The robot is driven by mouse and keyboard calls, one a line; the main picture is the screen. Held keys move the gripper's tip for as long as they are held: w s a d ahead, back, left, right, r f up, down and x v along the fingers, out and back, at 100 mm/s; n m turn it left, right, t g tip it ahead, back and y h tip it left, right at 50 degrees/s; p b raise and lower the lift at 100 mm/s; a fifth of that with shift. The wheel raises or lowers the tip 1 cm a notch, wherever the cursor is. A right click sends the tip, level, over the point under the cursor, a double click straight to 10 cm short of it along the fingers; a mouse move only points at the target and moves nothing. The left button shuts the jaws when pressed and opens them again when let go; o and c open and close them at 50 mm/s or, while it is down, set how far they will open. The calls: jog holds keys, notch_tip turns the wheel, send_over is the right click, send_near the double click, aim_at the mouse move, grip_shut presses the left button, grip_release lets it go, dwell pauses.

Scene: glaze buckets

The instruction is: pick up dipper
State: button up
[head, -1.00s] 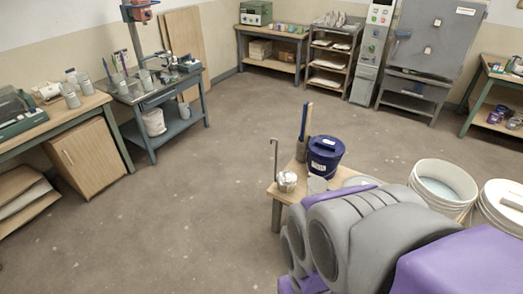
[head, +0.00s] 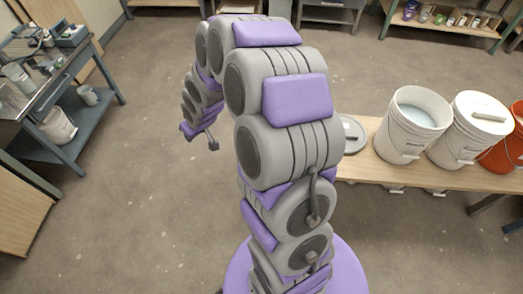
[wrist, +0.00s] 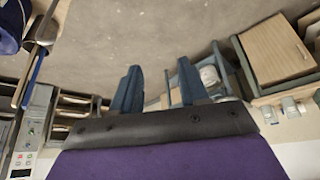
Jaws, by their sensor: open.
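I cannot make out the dipper in either view now; in the head view my arm covers the left end of the bench where a small pot with a tall hooked handle stood earlier. In the wrist view my gripper (wrist: 159,66) shows two dark blue fingers, spread apart with nothing between them. The picture there is upside down, with floor and furniture beyond the fingers. A grey jar (wrist: 46,28) with a blue stick and a wooden one stands at its upper left, away from the fingers.
A dark blue bucket (wrist: 11,26) is at the wrist view's upper left edge. In the head view, a wooden bench (head: 368,164) carries a round lid (head: 350,133), an open white bucket (head: 412,125), a lidded white bucket (head: 468,130) and an orange bucket (head: 508,150). Floor left of my arm is clear.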

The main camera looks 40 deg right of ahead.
jog(key=w+d+f+m+t+h+p, duration=0.1)
jog(key=w+d+f+t, duration=0.2)
jog(key=w+d+f, duration=0.35)
jog(key=w+d+f+m+t+p, duration=0.1)
jog(key=w+d+f+t+p, duration=0.2)
jog(key=d+f, duration=0.6)
jog(key=s+d+f+m+t+h+p, duration=0.1)
jog(key=s+d+f+t+h, duration=0.2)
jog(key=s+f, duration=0.45)
jog(key=s+d+f+m+t+h+p, duration=0.1)
jog(key=s+d+f+t+h, duration=0.2)
jog(key=s, duration=0.8)
jog(key=w+d+b, duration=0.3)
jog(key=w, duration=0.5)
jog(key=w+d+f+y+b, duration=0.1)
jog(key=w+d+b, duration=0.2)
jog(key=w, duration=0.5)
jog(key=shift+w+d, duration=0.2)
jog(key=shift+c, duration=0.2)
grip_shut()
